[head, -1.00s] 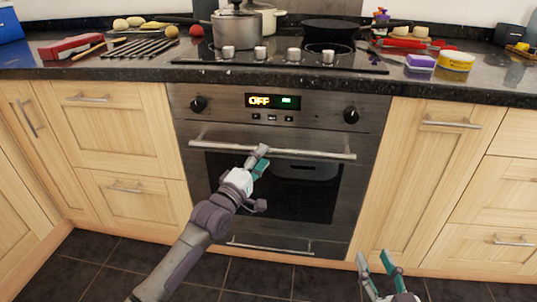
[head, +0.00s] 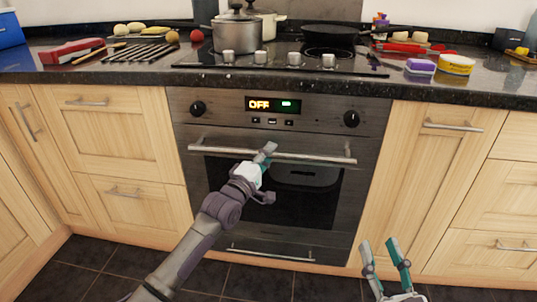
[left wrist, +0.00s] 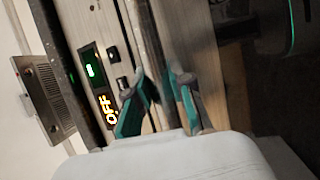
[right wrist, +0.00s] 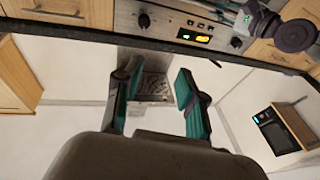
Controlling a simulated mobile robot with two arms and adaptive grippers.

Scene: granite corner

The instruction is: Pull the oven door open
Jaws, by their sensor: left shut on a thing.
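The oven door (head: 305,205) is a dark glass panel in a steel frame, below the control panel. It looks closed or nearly so. Its handle (head: 315,157) is a horizontal steel bar across the door's top. My left gripper (head: 266,154) is shut on the handle near its middle. In the left wrist view, the handle (left wrist: 153,40) runs between the two teal fingers (left wrist: 160,105), which partly hide it. My right gripper (head: 383,254) is open and empty, low in front of the right-hand cabinets. It also shows open in the right wrist view (right wrist: 155,95).
The control panel (head: 225,108) reads OFF between two knobs. Wooden cabinets flank the oven, with drawers (head: 125,195) at left and a cupboard (head: 420,175) at right. A pot (head: 237,32) and a pan (head: 335,34) stand on the hob above. The dark tiled floor (head: 240,280) in front looks clear.

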